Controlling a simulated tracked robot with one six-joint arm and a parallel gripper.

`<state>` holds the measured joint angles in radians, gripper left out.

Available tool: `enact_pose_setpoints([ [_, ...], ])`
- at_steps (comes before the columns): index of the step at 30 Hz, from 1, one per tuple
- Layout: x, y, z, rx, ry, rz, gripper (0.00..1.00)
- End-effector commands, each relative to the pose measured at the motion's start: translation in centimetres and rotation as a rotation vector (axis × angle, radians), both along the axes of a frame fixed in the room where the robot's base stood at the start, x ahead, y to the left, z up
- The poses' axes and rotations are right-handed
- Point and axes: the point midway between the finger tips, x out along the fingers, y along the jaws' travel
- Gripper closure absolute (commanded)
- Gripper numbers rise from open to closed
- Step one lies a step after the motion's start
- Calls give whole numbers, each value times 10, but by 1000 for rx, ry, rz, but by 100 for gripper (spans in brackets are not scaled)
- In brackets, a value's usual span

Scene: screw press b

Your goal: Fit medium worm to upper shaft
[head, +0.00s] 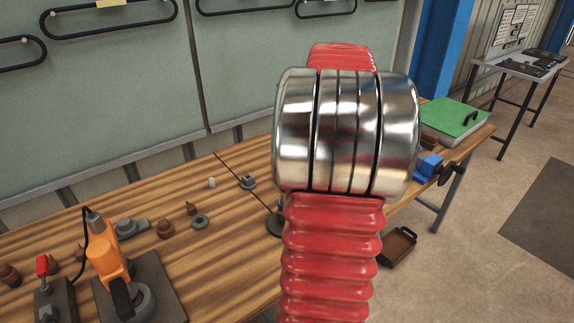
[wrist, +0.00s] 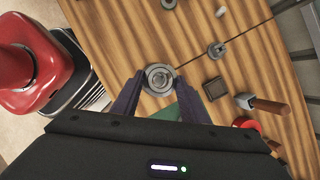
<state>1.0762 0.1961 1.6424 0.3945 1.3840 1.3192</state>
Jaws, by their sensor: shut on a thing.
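My gripper (wrist: 158,82) shows in the wrist view, with its two dark fingers shut on a round, stepped grey metal part (wrist: 158,77). I see this part end-on; I cannot tell for sure that it is the medium worm. The wooden bench lies behind it, and I cannot judge the gap between them. My gripper does not show in the head view, where a large red ribbed arm section of mine with metal bands blocks the middle. I cannot make out the upper shaft in either view.
The bench (head: 235,248) carries an orange device (head: 107,258), a grey ring (head: 200,221), a small grey part (head: 248,181) and a green lid (head: 452,117). The wrist view shows a dark square block (wrist: 215,88) and a wooden-handled tool (wrist: 268,105) right of my gripper.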

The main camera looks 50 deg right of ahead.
Motion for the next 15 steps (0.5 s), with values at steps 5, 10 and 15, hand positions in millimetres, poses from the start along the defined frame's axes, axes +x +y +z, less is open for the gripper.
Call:
enact_pose_setpoints([
  [5, 0, 0, -14, 1, 1, 0, 92],
  [10, 0, 0, -29, 1, 1, -1, 92],
  [15, 0, 0, -41, 1, 1, 1, 92],
])
